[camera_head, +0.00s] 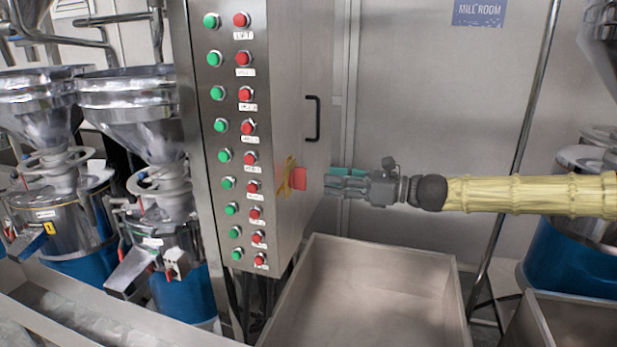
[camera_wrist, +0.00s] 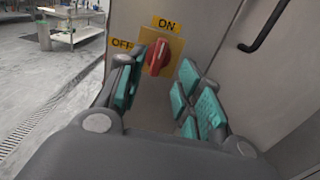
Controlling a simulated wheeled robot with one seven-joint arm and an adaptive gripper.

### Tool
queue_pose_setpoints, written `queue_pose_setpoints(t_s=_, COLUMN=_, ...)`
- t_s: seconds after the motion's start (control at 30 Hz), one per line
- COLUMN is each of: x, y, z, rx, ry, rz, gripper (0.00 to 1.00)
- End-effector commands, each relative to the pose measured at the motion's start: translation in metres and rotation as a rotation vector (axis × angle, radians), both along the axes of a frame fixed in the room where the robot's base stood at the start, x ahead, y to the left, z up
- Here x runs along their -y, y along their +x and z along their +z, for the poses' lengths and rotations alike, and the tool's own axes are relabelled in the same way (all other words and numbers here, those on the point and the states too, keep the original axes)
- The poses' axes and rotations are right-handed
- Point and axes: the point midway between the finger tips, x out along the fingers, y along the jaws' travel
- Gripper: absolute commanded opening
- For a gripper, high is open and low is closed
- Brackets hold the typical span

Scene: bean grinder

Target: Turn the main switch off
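The main switch is a red rotary knob (camera_wrist: 157,57) on a yellow plate (camera_wrist: 176,48) on the side of the steel control cabinet (camera_head: 296,100). In the wrist view the knob stands nearly upright, its top towards the ON label (camera_wrist: 166,23); the OFF label (camera_wrist: 122,44) is at its left. The knob also shows in the head view (camera_head: 298,179). My gripper (camera_head: 332,181) points at the knob from the right. In the wrist view its teal-padded fingers (camera_wrist: 160,88) are spread, one on each side of the knob, with nothing between them; contact is not visible.
A black door handle (camera_head: 313,119) sits above my gripper on the cabinet. Green and red buttons (camera_head: 222,126) line the cabinet front. A steel bin (camera_head: 365,300) stands below my arm. Grinders with hoppers (camera_head: 140,110) stand at the left.

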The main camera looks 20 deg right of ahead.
Motion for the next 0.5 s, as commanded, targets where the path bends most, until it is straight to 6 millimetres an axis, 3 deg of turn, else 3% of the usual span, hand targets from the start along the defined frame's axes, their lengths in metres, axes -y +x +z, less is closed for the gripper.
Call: queue_pose_setpoints(t_s=0.5, x=-0.036, y=0.024, z=0.0, rx=-0.002, ry=-0.001, rz=0.001, gripper=0.36)
